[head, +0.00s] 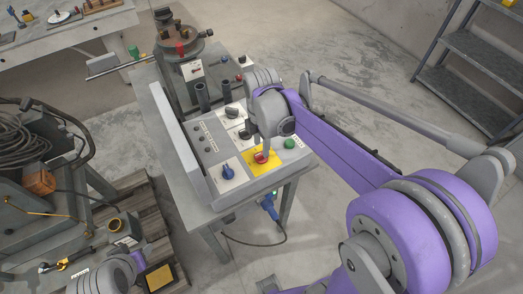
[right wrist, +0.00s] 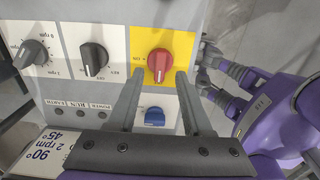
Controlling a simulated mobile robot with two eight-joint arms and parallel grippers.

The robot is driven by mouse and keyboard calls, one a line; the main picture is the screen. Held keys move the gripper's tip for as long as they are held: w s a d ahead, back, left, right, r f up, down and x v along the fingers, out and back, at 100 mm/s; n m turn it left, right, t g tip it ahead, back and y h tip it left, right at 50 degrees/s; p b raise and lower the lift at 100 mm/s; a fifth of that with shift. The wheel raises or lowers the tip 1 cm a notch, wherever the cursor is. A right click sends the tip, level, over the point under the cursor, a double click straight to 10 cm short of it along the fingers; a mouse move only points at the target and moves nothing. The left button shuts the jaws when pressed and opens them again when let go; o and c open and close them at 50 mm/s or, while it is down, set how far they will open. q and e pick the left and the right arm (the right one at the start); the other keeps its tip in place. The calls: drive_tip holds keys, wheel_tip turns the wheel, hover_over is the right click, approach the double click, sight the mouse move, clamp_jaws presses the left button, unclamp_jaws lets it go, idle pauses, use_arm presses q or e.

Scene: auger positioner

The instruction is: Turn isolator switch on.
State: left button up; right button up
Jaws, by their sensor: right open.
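The isolator switch is a red rotary knob (head: 261,157) on a yellow plate at the front of the grey control panel (head: 247,187). In the right wrist view the red knob (right wrist: 160,62) faces me. My right gripper (head: 259,141) is just above the knob in the head view. In the right wrist view its two fingers (right wrist: 159,77) are open, with tips to either side of the knob's lower edge. I see no contact with the knob. My left gripper's fingers do not show clearly in either view.
A blue knob (right wrist: 154,117) sits close beside the yellow plate, between my fingers in the picture. A black knob (right wrist: 94,60) lies to the left. A green button (head: 289,144) is right of the red knob. A blue plug (head: 269,206) hangs below the panel.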

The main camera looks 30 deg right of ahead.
sight(261, 153)
drive_tip(key=shift+f, duration=1.85)
clamp_jaws()
